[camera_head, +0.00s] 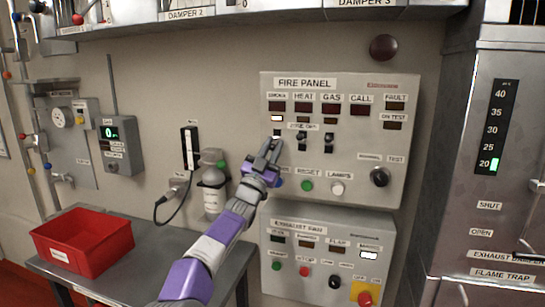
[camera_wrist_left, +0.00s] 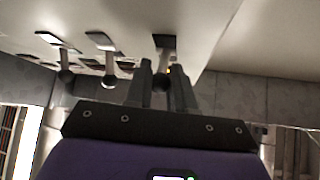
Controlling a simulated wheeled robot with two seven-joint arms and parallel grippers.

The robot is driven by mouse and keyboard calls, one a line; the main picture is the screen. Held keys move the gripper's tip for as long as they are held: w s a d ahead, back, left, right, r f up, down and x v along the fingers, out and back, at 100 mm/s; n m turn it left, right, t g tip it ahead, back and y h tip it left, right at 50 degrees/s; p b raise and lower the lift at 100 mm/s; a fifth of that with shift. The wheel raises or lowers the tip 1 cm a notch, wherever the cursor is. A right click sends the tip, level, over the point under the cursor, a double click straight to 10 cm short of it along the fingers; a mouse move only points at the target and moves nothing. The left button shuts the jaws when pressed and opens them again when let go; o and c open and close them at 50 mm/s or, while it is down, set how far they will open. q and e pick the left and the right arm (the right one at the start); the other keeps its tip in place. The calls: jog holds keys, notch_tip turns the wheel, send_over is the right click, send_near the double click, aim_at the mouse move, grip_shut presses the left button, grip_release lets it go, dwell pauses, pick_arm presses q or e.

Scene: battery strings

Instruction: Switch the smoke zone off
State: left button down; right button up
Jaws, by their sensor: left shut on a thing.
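The fire panel (camera_head: 350,80) is on the wall. Under its SMOKE label, a small lamp (camera_head: 277,118) is lit white. The smoke zone switch (camera_head: 277,132) is below it, the leftmost of three small toggles; its lever is mostly hidden by my left gripper. My left gripper (camera_head: 270,150) reaches up from below and is shut on this lever. In the left wrist view, the fingers (camera_wrist_left: 162,78) close on a dark lever tip (camera_wrist_left: 163,86) in front of the switch plate (camera_wrist_left: 165,42). My right gripper is not in view.
The heat switch (camera_head: 301,142) and gas switch (camera_head: 329,142) stand close to the right. Below are green (camera_head: 307,186) and white (camera_head: 337,188) buttons and a black knob (camera_head: 380,177). A red bin (camera_head: 82,240) sits on the bench at left.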

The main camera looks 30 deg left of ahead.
pick_arm(q)
jog(key=shift+w+f+m+t+h+b, duration=0.15)
jog(key=shift+f+m+t+h, duration=0.15)
jog(key=shift+t+h, duration=0.15)
jog(key=shift+w+f+m+t+h+b, duration=0.15)
jog(key=shift+m+t+h, duration=0.2)
jog(key=shift+t, duration=0.2)
jog(key=shift+s, duration=0.15)
jog(key=c, duration=1)
grip_release()
jog(key=shift+c, duration=0.2)
jog(key=b+v, duration=0.1)
jog(key=v, duration=0.6)
jog(key=shift+s+f, duration=0.2)
